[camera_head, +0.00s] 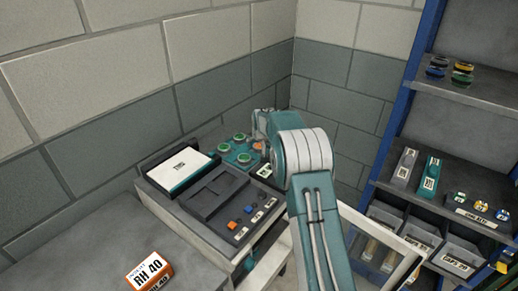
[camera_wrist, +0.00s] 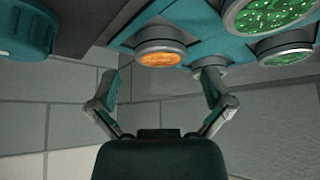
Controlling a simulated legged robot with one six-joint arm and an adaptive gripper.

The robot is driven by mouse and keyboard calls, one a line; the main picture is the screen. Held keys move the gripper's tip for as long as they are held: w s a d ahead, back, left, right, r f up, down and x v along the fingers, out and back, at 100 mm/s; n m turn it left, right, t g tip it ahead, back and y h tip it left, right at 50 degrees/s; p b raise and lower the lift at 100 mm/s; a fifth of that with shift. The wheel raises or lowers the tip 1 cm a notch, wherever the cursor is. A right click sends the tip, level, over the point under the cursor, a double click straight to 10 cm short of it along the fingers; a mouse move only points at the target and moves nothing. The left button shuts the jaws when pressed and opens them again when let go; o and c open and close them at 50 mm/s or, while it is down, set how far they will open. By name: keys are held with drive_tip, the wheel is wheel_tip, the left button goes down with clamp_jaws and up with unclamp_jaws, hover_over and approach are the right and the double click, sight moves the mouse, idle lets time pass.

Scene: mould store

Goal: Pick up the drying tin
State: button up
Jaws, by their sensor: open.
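Several round tins with pale metal rims sit in a teal holder (camera_head: 228,153). One tin has orange contents (camera_wrist: 160,54); it also shows in the head view (camera_head: 258,146), beside my arm. The others have green contents, such as one green tin (camera_wrist: 285,54). No tin in view carries a readable name. My gripper (camera_wrist: 162,80) is open and empty, its two fingers spread. In the wrist view the orange tin lies just beyond the fingertips, roughly centred between them and apart from both. In the head view my arm hides most of the gripper.
A grey bench case (camera_head: 190,225) carries a white-topped box (camera_head: 181,168) and small coloured blocks. An orange RH 40 box (camera_head: 149,271) lies front left. Blue-framed shelves (camera_head: 460,95) stand at right with bins. Block walls close the corner behind the tins.

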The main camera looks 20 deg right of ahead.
drive_tip(key=shift+x, duration=1.35)
drive_tip(key=shift+a, duration=0.1)
drive_tip(key=c, duration=1.1)
drive_tip(key=shift+o, duration=0.2)
drive_tip(key=shift+r, duration=0.2)
drive_tip(key=shift+r, duration=0.25)
wheel_tip(320, 180, up, 2)
drive_tip(key=shift+r, duration=0.25)
drive_tip(key=s+a+r, duration=0.2)
drive_tip(key=s+r, duration=0.7)
drive_tip(key=s, duration=0.4)
drive_tip(key=shift+s+r, duration=0.4)
